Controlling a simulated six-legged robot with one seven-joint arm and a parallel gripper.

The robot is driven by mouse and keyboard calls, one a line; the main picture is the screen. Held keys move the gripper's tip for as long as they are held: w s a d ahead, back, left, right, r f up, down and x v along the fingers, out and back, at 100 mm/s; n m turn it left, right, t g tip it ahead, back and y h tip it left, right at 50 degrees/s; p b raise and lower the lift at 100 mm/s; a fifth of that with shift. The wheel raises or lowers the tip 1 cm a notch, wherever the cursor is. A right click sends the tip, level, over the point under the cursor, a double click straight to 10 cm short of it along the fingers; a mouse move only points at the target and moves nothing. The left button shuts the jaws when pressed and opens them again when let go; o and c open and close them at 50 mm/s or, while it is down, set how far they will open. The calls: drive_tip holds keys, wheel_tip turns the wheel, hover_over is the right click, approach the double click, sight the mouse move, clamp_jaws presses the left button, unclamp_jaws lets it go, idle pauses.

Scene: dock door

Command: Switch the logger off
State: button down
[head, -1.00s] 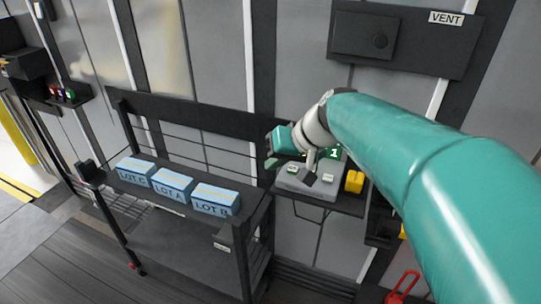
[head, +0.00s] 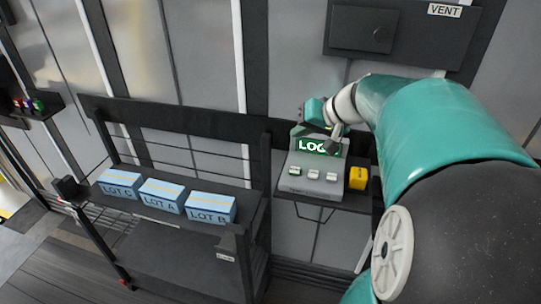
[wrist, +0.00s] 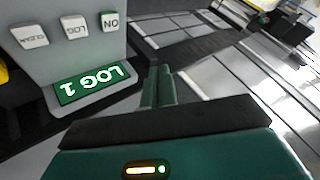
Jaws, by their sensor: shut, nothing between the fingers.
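The logger (head: 300,187) is a grey box with a sloped face, on a small dark shelf. Its green display (head: 306,144) is lit; in the wrist view the display (wrist: 95,84) reads LOG 1, upside down. Three pale buttons sit below the display. The ON button (wrist: 110,22) has a green edge and is leftmost in the head view (head: 295,170). The LOG button (wrist: 75,26) is in the middle, and the third button (wrist: 29,35) looks like CLEAR. My gripper (wrist: 157,72) is shut and empty, apart from the buttons. In the head view my gripper (head: 313,117) is above the logger, and my wrist parts hide the display's end.
A yellow block (head: 358,178) stands close right of the logger. Left is a dark bench (head: 160,252) with blue boxes LOT C (head: 120,184), LOT A (head: 162,196) and LOT B (head: 210,209). A dark VENT panel (head: 410,44) is on the wall above.

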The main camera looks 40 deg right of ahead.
sight(298, 172)
drive_tip(key=shift+s+f, duration=0.1)
drive_tip(key=shift+f, duration=4.35)
drive_tip(key=shift+f, duration=0.1)
drive_tip(key=shift+f, duration=0.35)
drive_tip(key=shift+f, duration=0.5)
drive_tip(key=shift+r, duration=0.95)
drive_tip(key=shift+r, duration=0.15)
